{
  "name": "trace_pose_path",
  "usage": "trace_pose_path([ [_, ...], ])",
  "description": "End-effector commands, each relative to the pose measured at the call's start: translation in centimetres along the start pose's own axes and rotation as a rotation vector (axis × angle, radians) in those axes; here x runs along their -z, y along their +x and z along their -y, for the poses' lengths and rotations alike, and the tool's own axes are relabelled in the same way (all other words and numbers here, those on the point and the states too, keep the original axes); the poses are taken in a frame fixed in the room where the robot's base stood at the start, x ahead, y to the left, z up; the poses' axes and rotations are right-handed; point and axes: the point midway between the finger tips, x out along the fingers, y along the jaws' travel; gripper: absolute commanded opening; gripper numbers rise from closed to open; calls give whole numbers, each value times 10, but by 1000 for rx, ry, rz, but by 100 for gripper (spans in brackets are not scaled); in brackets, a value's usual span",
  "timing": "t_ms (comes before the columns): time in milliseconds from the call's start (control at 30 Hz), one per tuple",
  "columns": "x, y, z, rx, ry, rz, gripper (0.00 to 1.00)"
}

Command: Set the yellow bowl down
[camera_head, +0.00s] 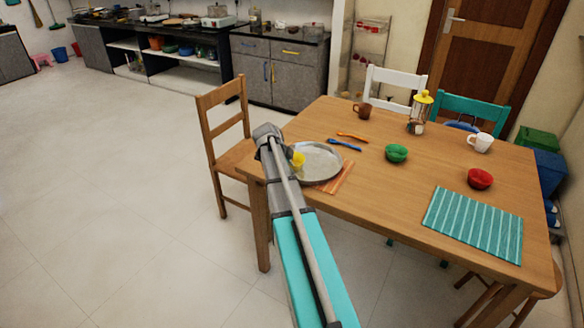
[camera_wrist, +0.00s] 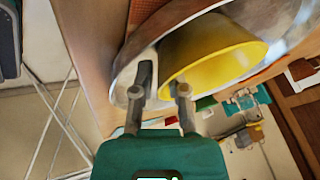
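The yellow bowl (camera_wrist: 215,55) fills the upper middle of the wrist view, its mouth tilted toward the camera. In the head view the bowl (camera_head: 298,160) shows at the left part of the round metal plate (camera_head: 322,170), partly hidden by my arm. The plate's rim (camera_wrist: 125,85) also shows in the wrist view. The two fingers of my gripper (camera_wrist: 163,82) stand apart, one on each side of the bowl's near wall. A narrow gap shows between the left finger and the bowl. Whether the bowl rests fully on the plate is hard to see.
The plate lies over an orange striped mat (camera_head: 337,184) on the wooden table (camera_head: 370,185). A wooden chair (camera_head: 226,135) is at the left.

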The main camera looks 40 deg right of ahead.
Motion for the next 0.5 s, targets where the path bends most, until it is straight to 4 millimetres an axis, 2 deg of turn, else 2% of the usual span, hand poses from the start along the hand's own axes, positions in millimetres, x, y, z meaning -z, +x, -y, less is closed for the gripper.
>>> trace_pose_path([
  [33,0,0,0,0,0,0,37],
  [67,0,0,0,0,0,0,42],
  [100,0,0,0,0,0,0,43],
  [500,1,-1,0,0,0,0,43],
])
